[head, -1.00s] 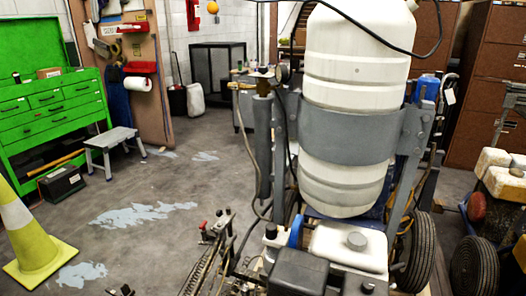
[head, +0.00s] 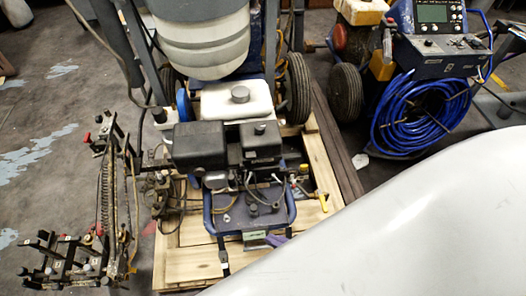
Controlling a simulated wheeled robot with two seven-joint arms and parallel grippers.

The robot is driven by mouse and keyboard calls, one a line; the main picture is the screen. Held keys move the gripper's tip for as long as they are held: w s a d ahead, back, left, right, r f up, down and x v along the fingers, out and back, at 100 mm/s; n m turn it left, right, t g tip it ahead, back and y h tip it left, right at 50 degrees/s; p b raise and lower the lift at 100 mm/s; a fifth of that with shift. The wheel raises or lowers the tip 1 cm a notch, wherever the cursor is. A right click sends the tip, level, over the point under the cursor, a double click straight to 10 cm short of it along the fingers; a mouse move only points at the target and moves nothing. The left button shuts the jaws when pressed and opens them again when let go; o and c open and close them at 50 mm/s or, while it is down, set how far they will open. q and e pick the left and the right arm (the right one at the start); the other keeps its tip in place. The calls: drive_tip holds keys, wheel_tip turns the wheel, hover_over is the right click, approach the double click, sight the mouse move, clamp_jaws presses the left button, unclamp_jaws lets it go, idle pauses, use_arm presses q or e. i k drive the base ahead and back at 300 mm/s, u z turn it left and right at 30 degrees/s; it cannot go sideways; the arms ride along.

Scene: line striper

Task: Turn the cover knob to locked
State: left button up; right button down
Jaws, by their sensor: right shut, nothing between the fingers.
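The line striper's engine sits in the middle of the head view, with a black box-shaped cover (head: 200,146) on its left. A smaller black housing (head: 258,152) beside it carries a small dark round knob (head: 260,129) on top. I cannot tell for sure which part is the cover knob, and no lock marking is readable. A smooth white link of my right arm fills the lower right, very close to the camera. My right gripper is shut with nothing in it; its fingertips cannot be made out. My left gripper is out of view.
A white fuel tank (head: 228,104) with a grey cap stands behind the engine. A wooden pallet (head: 188,268) lies under the machine. Black linkages (head: 75,262) stick out at the left. A coiled blue hose (head: 425,118) is at the right.

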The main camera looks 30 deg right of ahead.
sight(260, 127)
drive_tip(key=u, duration=1.9)
drive_tip(key=k, duration=1.2)
drive_tip(key=z, duration=1.55)
drive_tip(key=i, duration=0.5)
drive_tip(key=u, duration=0.05)
